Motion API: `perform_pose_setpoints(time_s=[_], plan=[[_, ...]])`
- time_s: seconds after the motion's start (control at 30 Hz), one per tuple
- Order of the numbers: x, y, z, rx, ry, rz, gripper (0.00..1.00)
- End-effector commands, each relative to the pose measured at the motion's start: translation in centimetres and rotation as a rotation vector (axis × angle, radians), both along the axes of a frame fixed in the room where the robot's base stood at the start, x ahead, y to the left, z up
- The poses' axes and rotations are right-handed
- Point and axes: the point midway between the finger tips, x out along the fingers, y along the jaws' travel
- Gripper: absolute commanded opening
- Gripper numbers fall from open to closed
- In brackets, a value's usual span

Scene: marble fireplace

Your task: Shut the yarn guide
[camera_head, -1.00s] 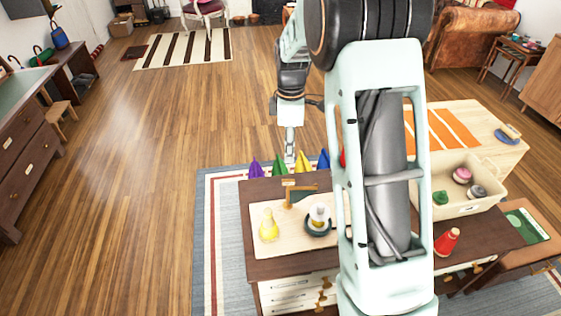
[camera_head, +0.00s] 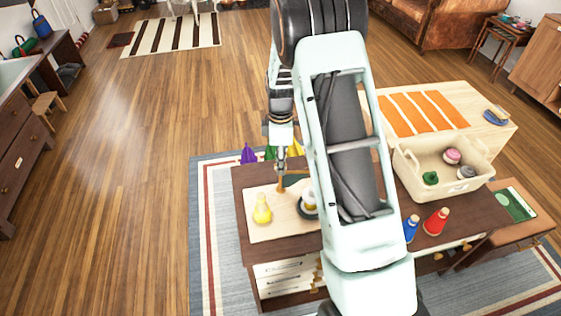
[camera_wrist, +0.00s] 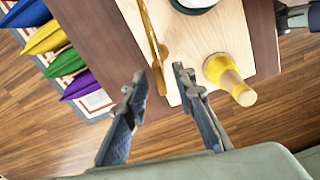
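The yarn guide, seemingly a tan wooden bar (camera_head: 293,186), stands at the back edge of a pale board (camera_head: 254,226) on the dark table; my arm hides part of it. In the wrist view, the bar (camera_wrist: 153,45) runs down from the top, with its rounded end just beyond my fingertips. My gripper (camera_wrist: 158,82) is open and empty there, its fingers spread either side of that end and apart from it. In the head view, my gripper (camera_head: 281,172) is close to the bar's left end. I cannot tell the guide's angle.
Blue (camera_head: 411,228) and red (camera_head: 436,222) cones stand at right, near a cream bin (camera_head: 420,165) holding several spools. Purple, green and yellow pointed shapes are behind the table.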

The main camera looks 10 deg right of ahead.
Motion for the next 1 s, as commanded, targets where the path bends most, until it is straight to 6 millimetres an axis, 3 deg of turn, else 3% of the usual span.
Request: perform_pose_setpoints(time_s=[0.1,0.33,1.0], plan=[[0.0,-0.01,0.01,0.0,0.0,0.0,0.24],[0.01,-0.01,0.03,0.0,0.0,0.0,0.0],[0.05,-0.03,-0.01,0.0,-0.002,-0.058,0.0]])
